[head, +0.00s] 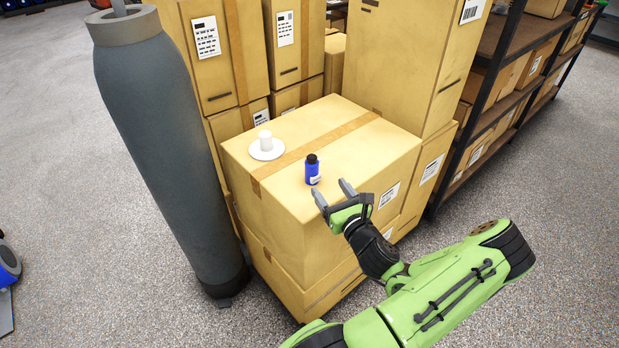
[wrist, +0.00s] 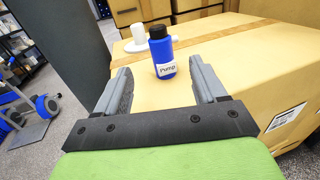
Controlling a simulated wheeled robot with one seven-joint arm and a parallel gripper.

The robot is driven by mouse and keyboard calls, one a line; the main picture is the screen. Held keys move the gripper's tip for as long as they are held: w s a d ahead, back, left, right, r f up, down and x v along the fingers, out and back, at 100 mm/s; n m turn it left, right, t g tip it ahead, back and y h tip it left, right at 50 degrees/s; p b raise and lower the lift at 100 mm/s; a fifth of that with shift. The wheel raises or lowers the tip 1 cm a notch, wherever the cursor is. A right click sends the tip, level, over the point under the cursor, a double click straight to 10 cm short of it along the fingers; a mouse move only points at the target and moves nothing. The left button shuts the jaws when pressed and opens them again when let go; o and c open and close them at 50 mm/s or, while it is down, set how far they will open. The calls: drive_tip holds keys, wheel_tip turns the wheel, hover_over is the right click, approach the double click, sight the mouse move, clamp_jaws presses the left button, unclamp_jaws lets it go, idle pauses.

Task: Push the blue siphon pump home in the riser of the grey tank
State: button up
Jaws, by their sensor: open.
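The blue siphon pump (head: 312,174) stands upright on the top of a cardboard box. In the wrist view the pump stands ahead, in line with the gap between my fingers (wrist: 160,68). The tall grey tank (head: 160,130) stands upright left of the boxes.
A white cup (head: 265,139) on a white saucer (head: 267,153) stands behind and left of the pump, on the same cardboard box (head: 355,170). Tall stacked cartons (head: 400,60) rise behind it. A metal shelf (head: 505,60) stands at right. Grey floor (head: 60,140) is open at left.

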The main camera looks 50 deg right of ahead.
sight(315, 169)
drive_tip(key=x, duration=1.1)
drive_tip(key=shift+w+d+b, duration=0.1)
drive_tip(key=shift+w+b, duration=0.2)
drive_tip(key=shift+w, duration=0.05)
drive_tip(key=c, duration=1.1)
